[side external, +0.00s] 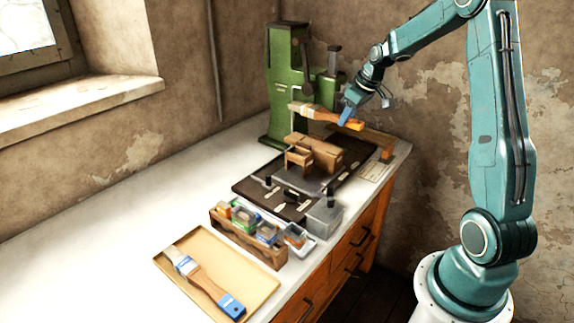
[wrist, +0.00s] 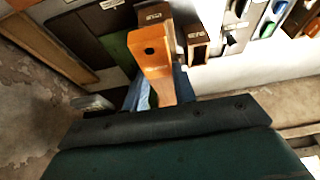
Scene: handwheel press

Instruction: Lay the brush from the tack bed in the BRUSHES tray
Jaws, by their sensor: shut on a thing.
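My gripper (side external: 347,115) is shut on a brush with an orange handle (side external: 355,124) and holds it in the air beside the green press. The brush lies roughly level, its paler end (side external: 300,108) pointing left. In the wrist view the orange handle (wrist: 158,80) sticks out between the blue fingers (wrist: 160,92), which it partly hides. A shallow tan tray (side external: 262,276) stands at the front of the bench with another brush (side external: 205,282) in it, blue at its handle end. No lettering is readable on this tray. I cannot tell which part is the tack bed.
The green press (side external: 283,85) stands at the back. Wooden blocks (side external: 325,152) sit on a dark board (side external: 262,187) below the held brush. A wooden rack (side external: 245,240) with several small bins lies between board and tray. The bench's left side is clear.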

